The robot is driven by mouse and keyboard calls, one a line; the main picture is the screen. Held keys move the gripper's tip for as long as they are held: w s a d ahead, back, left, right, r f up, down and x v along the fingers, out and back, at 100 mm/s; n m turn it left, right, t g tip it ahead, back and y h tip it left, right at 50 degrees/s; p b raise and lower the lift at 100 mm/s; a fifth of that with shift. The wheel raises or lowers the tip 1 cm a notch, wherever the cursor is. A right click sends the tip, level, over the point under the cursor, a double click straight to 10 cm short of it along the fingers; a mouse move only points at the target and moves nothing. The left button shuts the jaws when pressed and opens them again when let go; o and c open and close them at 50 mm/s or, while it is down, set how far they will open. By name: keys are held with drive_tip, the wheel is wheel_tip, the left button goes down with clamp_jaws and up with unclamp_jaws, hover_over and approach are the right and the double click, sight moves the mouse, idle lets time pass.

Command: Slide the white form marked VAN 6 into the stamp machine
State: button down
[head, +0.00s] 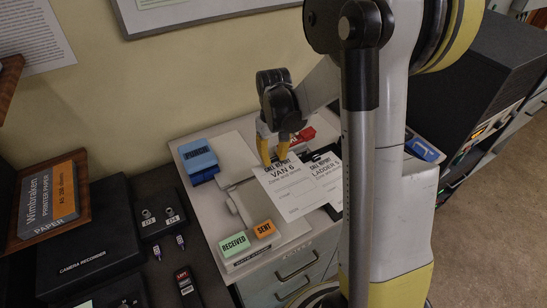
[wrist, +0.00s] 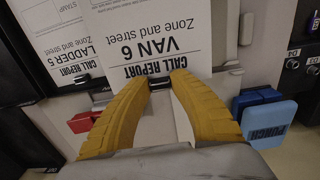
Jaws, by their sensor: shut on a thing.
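The white form marked VAN 6 (head: 285,178) is in my gripper (head: 280,152), held by its heading edge above the pale desk top. In the wrist view, the form (wrist: 160,30) stretches away from my yellow fingers, with its heading at the fingertips (wrist: 160,82). A second form, LADDER 5 (head: 322,190), lies beside it on a dark clipboard (head: 337,212).
A blue PUNCH (head: 198,157) stands at the desk's back left. Green RECEIVED (head: 235,244) and orange SENT (head: 264,229) blocks sit at the front. A red object (head: 304,134) lies behind my gripper. A dark console with a black camera recorder (head: 85,245) is at left.

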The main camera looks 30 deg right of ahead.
sight(251, 187)
drive_tip(key=shift+d+f+b, duration=0.1)
drive_tip(key=shift+f+b, duration=0.35)
drive_tip(key=shift+f, duration=0.25)
drive_tip(key=shift+a+f+b, duration=0.2)
drive_tip(key=shift+f+b, duration=0.75)
drive_tip(key=shift+f, duration=0.45)
drive_tip(key=shift+a+f+b, duration=0.2)
drive_tip(key=shift+f+b, duration=0.7)
drive_tip(key=shift+f, duration=0.5)
drive_tip(key=shift+a+f, duration=0.15)
drive_tip(key=shift+a, duration=0.05)
drive_tip(key=shift+a, duration=0.15)
drive_tip(key=shift+a+b, duration=0.4)
drive_tip(key=shift+a, duration=1.9)
drive_tip(key=shift+a, duration=0.3)
drive_tip(key=shift+a, duration=0.45)
drive_tip(key=shift+a+b, duration=0.4)
drive_tip(key=shift+a, duration=0.05)
